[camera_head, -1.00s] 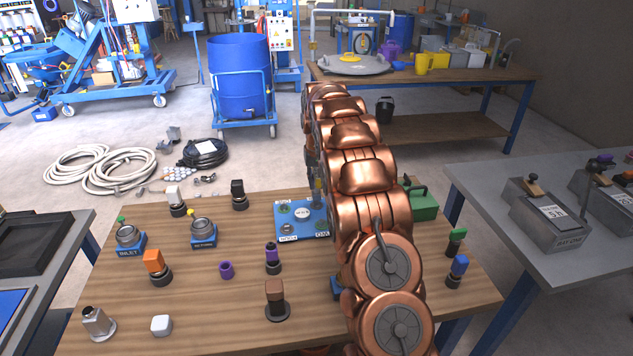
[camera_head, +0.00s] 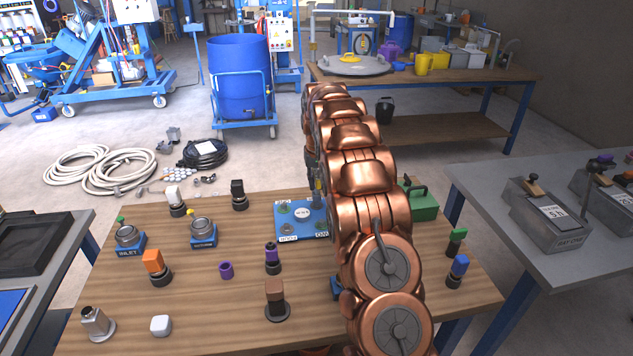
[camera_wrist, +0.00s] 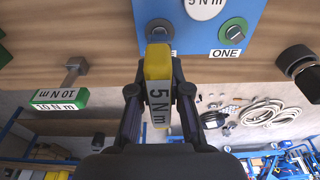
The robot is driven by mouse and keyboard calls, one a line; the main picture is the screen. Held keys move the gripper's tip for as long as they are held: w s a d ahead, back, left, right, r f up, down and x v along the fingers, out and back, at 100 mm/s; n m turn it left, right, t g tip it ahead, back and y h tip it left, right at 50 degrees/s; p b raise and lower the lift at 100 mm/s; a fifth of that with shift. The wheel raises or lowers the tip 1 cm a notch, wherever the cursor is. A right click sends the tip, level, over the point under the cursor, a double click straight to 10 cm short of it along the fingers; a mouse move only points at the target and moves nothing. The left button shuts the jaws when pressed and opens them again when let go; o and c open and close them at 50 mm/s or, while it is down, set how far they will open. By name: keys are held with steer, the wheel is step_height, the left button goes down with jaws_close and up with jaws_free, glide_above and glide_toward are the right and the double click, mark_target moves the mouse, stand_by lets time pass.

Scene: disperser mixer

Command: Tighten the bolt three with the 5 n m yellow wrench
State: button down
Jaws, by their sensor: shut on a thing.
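My gripper (camera_wrist: 160,90) is shut on the yellow wrench (camera_wrist: 158,62), marked 5 N m, in the wrist view. The wrench's far end reaches the edge of the blue plate (camera_wrist: 194,42) and overlaps a bolt (camera_wrist: 158,28); I cannot tell whether they touch or which number that bolt has. Another bolt (camera_wrist: 234,28) sits beside the label ONE. The blue plate also shows in the head view (camera_head: 292,222), with bolts and labels partly hidden by my arm. The label of bolt three is not readable.
Several coloured connectors, such as an orange one (camera_head: 154,262), stand on the wooden table (camera_head: 205,300). A grey table (camera_head: 560,260) stands at the right.

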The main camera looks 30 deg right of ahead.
steer(key=shift+f+b, duration=0.35)
steer(key=shift+f, duration=0.75)
steer(key=c, duration=1)
jaws_free()
steer(key=shift+c, duration=0.2)
steer(key=r, duration=0.4)
steer(key=s+r, duration=0.1)
steer(key=r, duration=0.7)
steer(key=shift+s+a, duration=0.15)
steer(key=shift+a, duration=0.1)
steer(key=shift+o, duration=0.2)
